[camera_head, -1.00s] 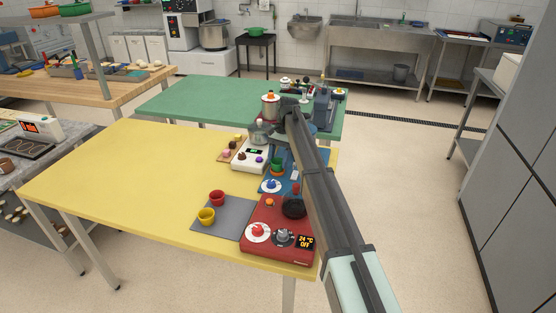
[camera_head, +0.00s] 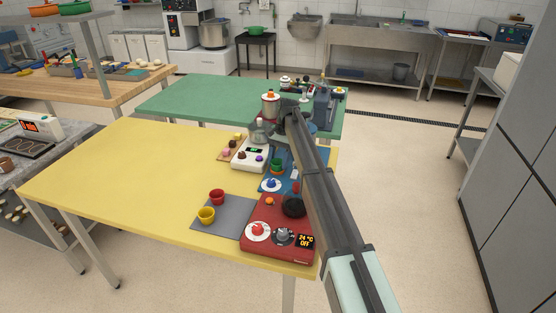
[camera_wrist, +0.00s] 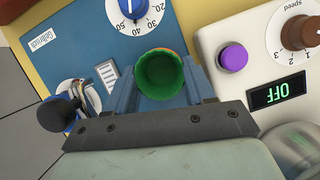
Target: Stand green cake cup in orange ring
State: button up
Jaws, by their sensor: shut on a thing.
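The green cake cup (camera_wrist: 160,74) is between the two blue-grey fingers of my gripper (camera_wrist: 163,64) in the wrist view, and the gripper is shut on it. I look into its open top. A thin edge of the orange ring (camera_wrist: 168,50) shows just beyond the cup's far rim. In the head view the green cup (camera_head: 277,163) appears upright, right at the orange ring (camera_head: 276,173) on the blue device (camera_head: 288,186). The cup's base is hidden, so I cannot tell how deep it sits. My arm hides most of the gripper there.
A white device (camera_head: 248,156) with a purple button stands close to the left of the cup. A red hotplate (camera_head: 262,245) is in front. A red cup (camera_head: 217,196) and a yellow cup (camera_head: 206,215) are on a grey mat (camera_head: 230,228). The yellow table's left part (camera_head: 120,175) is clear.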

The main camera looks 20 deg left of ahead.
jog(key=o, duration=0.7)
jog(key=shift+f, duration=0.1)
